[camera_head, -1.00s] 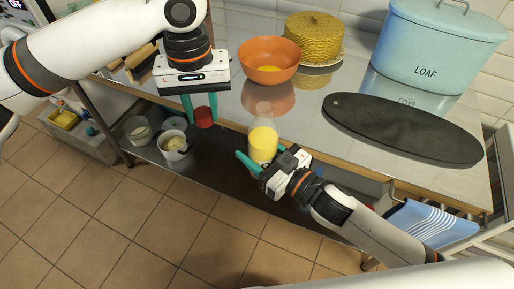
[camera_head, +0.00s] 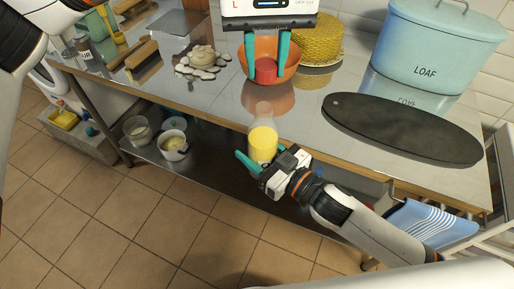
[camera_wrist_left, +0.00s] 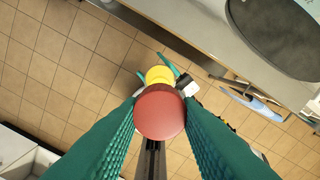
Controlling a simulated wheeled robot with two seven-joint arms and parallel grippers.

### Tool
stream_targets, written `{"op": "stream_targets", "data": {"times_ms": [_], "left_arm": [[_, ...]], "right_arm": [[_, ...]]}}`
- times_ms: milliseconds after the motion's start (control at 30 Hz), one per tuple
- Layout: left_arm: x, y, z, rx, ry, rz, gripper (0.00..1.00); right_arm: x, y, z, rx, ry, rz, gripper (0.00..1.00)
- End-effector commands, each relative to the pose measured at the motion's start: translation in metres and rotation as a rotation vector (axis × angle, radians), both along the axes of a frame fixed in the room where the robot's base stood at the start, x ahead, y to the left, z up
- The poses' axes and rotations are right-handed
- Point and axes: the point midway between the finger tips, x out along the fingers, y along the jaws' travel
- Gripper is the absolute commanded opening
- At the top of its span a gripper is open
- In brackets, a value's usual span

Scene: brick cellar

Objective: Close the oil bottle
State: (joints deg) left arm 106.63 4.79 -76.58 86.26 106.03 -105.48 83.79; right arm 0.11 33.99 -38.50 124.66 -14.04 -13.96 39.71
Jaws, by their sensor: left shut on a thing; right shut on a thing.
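The oil bottle (camera_head: 263,143) is clear with yellow oil in it and stands upright in my right gripper (camera_head: 261,165), which is shut on its lower part near the table's front edge. My left gripper (camera_head: 266,70) is shut on a red cap (camera_head: 265,71) and holds it above the bottle, apart from it. In the left wrist view the cap (camera_wrist_left: 160,112) sits between the green fingers, and the yellow of the bottle (camera_wrist_left: 159,75) shows just beyond it. The cap partly hides the bottle there.
An orange bowl (camera_head: 288,63) stands behind the cap, with a yellow woven dome (camera_head: 314,36) beside it. A dark oval board (camera_head: 400,128) and a blue LOAF bin (camera_head: 440,45) are to the right. A lower shelf holds a white pot (camera_head: 173,146).

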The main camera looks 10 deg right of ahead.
Motion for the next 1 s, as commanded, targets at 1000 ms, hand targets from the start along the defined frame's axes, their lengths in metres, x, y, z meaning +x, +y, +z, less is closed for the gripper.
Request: {"op": "stream_targets", "data": {"times_ms": [1000], "left_arm": [[-0.002,0.0,-0.039,0.001,-0.001,0.001,0.1]], "right_arm": [[0.0,0.0,0.001,0.002,-0.002,0.001,0.13]]}}
